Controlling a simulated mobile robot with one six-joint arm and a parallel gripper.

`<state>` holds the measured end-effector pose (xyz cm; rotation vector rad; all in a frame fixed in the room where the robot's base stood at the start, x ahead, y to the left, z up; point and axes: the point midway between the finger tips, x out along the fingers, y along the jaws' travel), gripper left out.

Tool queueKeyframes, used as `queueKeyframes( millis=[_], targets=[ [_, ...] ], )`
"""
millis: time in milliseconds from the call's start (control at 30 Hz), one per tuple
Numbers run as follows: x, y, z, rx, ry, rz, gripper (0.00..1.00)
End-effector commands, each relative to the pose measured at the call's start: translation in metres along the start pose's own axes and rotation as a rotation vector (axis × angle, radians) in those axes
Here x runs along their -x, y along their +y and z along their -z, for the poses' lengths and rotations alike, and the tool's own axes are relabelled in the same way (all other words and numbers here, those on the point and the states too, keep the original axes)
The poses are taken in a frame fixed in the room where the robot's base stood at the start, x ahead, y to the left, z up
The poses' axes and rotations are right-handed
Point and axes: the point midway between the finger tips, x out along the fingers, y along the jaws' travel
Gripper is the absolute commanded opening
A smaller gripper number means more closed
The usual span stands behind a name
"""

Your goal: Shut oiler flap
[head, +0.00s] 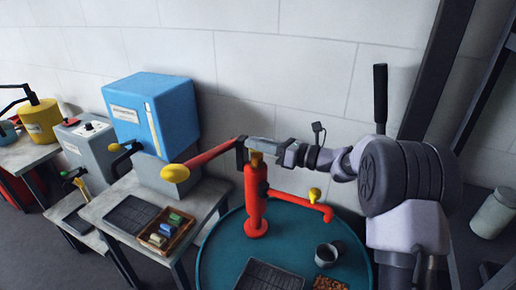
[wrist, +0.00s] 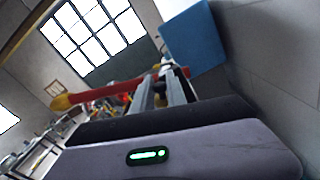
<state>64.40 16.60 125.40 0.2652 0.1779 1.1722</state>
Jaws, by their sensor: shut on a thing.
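My gripper (head: 243,151) is shut on the red lever (head: 212,154) of a red pump (head: 256,205). The lever slopes down to the left and ends in a yellow knob (head: 175,173). In the wrist view my gripper's two fingers (wrist: 168,78) meet the red lever (wrist: 105,92), and its yellow knob (wrist: 62,103) shows at the left. I cannot make out an oiler flap for certain in either view.
The pump stands on a round teal table (head: 222,255) with a dark cup (head: 327,254). Left of it, a blue tank (head: 130,100) stands behind a wooden tray (head: 186,216) on a bench. A yellow can (head: 40,122) is at far left. The wall is close behind.

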Motion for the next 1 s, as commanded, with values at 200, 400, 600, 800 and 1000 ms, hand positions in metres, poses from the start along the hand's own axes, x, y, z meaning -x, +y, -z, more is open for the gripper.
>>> queueKeyframes(
  millis=[200, 400, 600, 800, 1000],
  targets=[
    [0.0, 0.0016, 0.0085, 0.151, 0.0, 0.0, 0.0],
    [0.0001, 0.0033, 0.0105, 0.246, 0.0, 0.0, 0.0],
    [0.0001, 0.0042, 0.0112, 0.299, 0.0, 0.0, 0.0],
    [0.0001, 0.0045, 0.0112, 0.316, 0.001, 0.0, 0.0],
    [0.0001, 0.0046, 0.0111, 0.317, 0.001, 0.0, 0.0]
  ],
)
